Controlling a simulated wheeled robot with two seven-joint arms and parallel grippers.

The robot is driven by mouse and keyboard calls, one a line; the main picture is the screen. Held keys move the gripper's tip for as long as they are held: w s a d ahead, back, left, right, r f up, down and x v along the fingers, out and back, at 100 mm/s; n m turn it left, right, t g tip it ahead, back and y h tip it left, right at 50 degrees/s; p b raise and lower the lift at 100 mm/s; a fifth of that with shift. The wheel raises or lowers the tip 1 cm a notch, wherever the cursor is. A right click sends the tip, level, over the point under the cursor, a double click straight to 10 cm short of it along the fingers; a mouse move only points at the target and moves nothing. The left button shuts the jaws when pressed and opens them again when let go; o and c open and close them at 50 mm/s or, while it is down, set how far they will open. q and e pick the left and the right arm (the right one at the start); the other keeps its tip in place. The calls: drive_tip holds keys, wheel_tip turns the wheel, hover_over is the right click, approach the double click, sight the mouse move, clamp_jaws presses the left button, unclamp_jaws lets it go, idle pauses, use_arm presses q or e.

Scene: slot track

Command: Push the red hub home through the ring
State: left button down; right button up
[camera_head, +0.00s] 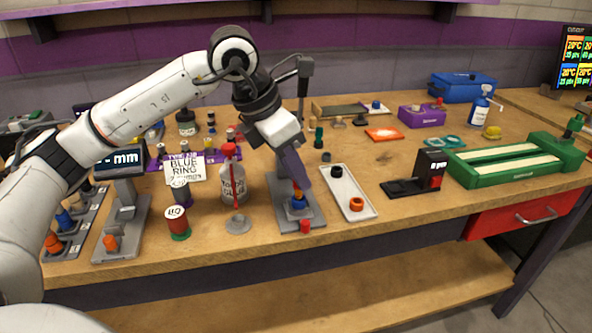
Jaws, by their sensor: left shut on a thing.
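My left gripper (298,182) reaches down over a grey stand (313,212) near the front middle of the bench. Its dark purple fingers are shut on a small orange-red piece (297,190), apparently the red hub, mostly hidden by the fingers. A blue ring (298,202) sits directly below it on the stand, around or just under the piece; I cannot tell how deep the piece sits. A separate small red cylinder (306,227) is at the stand's front edge. A white sign (186,170) reads "BLUE RING". My right gripper is out of view.
A white tray (352,208) with a black ring and an orange ring lies just right of the stand. A black-and-red device (431,170) and green track (478,177) are farther right.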

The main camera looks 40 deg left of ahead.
use_arm(q)
drive_tip(key=shift+f+b, duration=1.1)
drive_tip(key=shift+f, duration=0.35)
drive_tip(key=c, duration=1.6)
unclamp_jaws()
drive_tip(key=shift+r, duration=0.1)
drive_tip(key=shift+r, duration=0.15)
drive_tip(key=p+v, duration=0.1)
drive_tip(key=v, duration=0.9)
